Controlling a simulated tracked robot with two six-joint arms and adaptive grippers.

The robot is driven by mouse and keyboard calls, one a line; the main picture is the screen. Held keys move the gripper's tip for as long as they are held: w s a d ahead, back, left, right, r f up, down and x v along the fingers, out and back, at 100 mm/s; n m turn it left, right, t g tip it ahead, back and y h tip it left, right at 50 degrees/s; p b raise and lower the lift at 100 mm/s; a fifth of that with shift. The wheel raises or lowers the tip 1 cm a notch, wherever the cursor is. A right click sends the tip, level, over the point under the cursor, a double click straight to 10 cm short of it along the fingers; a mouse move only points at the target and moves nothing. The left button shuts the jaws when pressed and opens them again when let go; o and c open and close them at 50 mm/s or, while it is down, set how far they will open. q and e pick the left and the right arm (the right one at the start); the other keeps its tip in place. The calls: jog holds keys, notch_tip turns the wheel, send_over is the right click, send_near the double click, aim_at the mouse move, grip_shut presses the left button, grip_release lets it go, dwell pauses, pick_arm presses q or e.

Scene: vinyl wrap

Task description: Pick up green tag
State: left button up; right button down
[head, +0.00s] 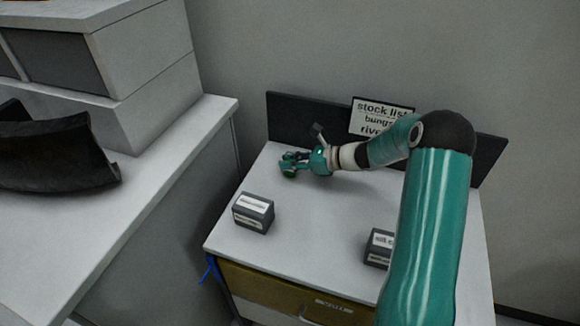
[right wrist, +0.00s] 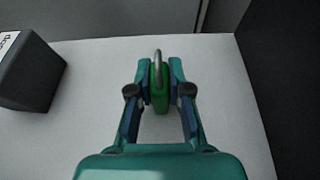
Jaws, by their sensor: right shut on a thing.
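The green tag (right wrist: 159,92) has a grey metal loop at its top and stands between the two fingers of my right gripper (right wrist: 159,97) in the right wrist view. My right gripper is shut on the tag, with a finger against each side. In the head view my right gripper (head: 288,164) is low over the back left of the white table (head: 315,225). The tag itself is small and hard to make out there. I cannot tell whether the tag still touches the tabletop. My left gripper is not in view.
A dark labelled box (head: 254,213) stands at the table's front left. Another labelled box (head: 379,248) is partly behind my right arm. A stock list sign (head: 381,117) is on the dark back panel (head: 290,115). A counter with a black curved object (head: 60,155) is at left.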

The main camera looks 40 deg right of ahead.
notch_tip(320, 180, up, 20)
jog(key=shift+b, duration=0.45)
dwell(0.4)
dwell(0.5)
